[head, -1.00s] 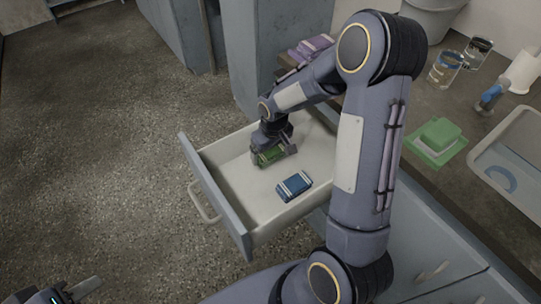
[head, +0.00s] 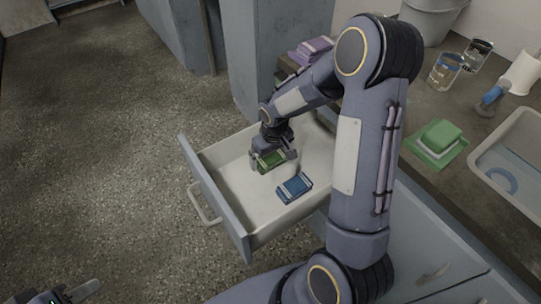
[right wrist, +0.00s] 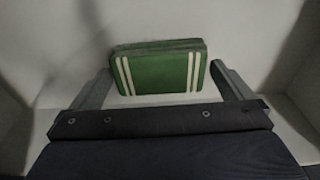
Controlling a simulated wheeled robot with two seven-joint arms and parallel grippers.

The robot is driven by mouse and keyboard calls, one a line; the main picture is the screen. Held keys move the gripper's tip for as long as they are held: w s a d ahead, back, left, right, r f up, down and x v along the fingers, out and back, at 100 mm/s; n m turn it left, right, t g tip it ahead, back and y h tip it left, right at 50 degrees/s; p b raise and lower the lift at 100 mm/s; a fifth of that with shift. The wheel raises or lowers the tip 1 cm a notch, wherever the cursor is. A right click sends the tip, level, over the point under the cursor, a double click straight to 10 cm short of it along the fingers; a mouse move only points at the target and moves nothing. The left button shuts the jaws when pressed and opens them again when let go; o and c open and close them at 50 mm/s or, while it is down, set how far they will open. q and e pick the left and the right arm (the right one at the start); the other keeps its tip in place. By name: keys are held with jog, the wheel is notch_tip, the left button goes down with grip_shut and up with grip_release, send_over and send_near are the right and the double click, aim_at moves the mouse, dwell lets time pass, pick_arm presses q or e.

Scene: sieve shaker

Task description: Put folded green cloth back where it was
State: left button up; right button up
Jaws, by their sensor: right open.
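The folded green cloth (head: 269,160), with pale stripes, lies in the open drawer (head: 240,201) in the head view. It also shows in the right wrist view (right wrist: 160,68), just beyond and between the fingers. My right gripper (head: 272,158) is inside the drawer, over the cloth. It is open, its fingers (right wrist: 160,88) apart on both sides of the cloth with gaps showing. My left gripper (head: 82,291) is at the lower left corner of the head view, partly cut off, over the floor.
A folded blue cloth (head: 294,187) lies in the drawer beside the green one. On the counter are folded purple cloths (head: 311,49), a green sponge-like block (head: 440,135) on a green mat, glass jars (head: 446,70) and a sink basin (head: 514,154).

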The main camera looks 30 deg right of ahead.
aim_at(273, 160)
notch_tip(273, 160, up, 11)
jog(key=s+p, duration=0.1)
jog(key=p, duration=0.2)
jog(key=s+a+r+t+y, duration=0.1)
jog(key=s+a+r, duration=0.1)
jog(key=s, duration=0.5)
jog(key=s+a+r+m+t+y, duration=0.1)
jog(key=s+a+r, duration=0.2)
jog(key=s+r, duration=0.2)
jog(key=s+a+r+m+t+y, duration=0.1)
jog(key=s+a+r+t, duration=0.1)
jog(key=s, duration=0.7)
jog(key=shift+a+r+y, duration=0.2)
jog(key=shift+r+y, duration=0.2)
jog(key=shift+r, duration=0.35)
